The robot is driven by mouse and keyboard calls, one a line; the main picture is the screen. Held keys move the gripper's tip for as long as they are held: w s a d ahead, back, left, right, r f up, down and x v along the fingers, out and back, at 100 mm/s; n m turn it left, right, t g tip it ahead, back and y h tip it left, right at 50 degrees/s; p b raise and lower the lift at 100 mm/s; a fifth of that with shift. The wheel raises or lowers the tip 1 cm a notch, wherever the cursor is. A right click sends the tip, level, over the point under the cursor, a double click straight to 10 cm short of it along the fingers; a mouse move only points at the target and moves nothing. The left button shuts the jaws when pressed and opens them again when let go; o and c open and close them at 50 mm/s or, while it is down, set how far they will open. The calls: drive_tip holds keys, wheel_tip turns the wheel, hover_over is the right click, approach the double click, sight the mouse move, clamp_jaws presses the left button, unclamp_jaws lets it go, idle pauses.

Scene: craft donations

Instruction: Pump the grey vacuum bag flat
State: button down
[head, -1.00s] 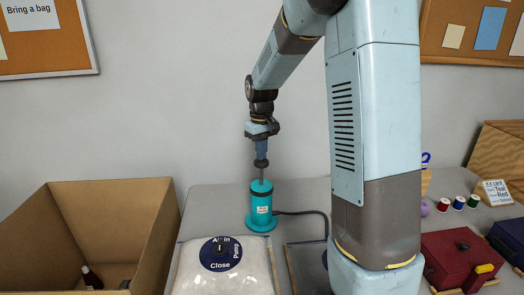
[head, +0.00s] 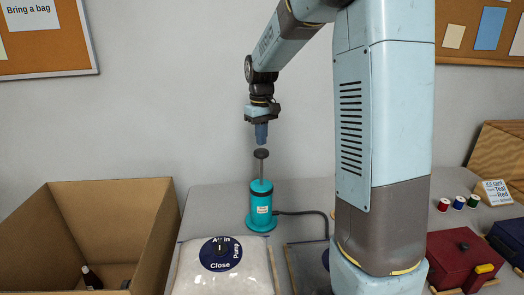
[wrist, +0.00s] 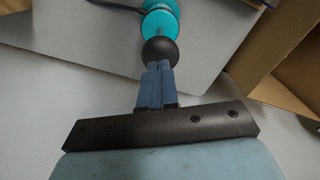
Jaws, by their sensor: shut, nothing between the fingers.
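My gripper (head: 261,142) is shut and empty, pointing down just above the black knob (head: 261,154) of the teal pump (head: 261,207). A small gap shows between fingertips and knob. The pump stands upright on the table with its rod drawn up. The wrist view shows the knob (wrist: 159,51) just beyond the closed fingers (wrist: 158,66). A darker grey bag (head: 304,262) is mostly hidden behind my arm. The pump's black hose (head: 300,212) runs towards it.
A large open cardboard box (head: 80,225) stands at left with a dark bottle (head: 91,278) inside. At right are thread spools (head: 458,203), a small card (head: 493,192), a red box (head: 462,258) and a dark blue box (head: 508,240). Bare table surrounds the pump.

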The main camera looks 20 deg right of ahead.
drive_tip(key=shift+r, duration=0.1)
drive_tip(key=shift+r, duration=2.9)
drive_tip(key=s+r+m+t, duration=0.2)
drive_tip(key=s+t, duration=0.3)
drive_tip(key=s, duration=2.5)
drive_tip(key=shift+m+t, duration=0.3)
drive_tip(key=shift+m, duration=0.6)
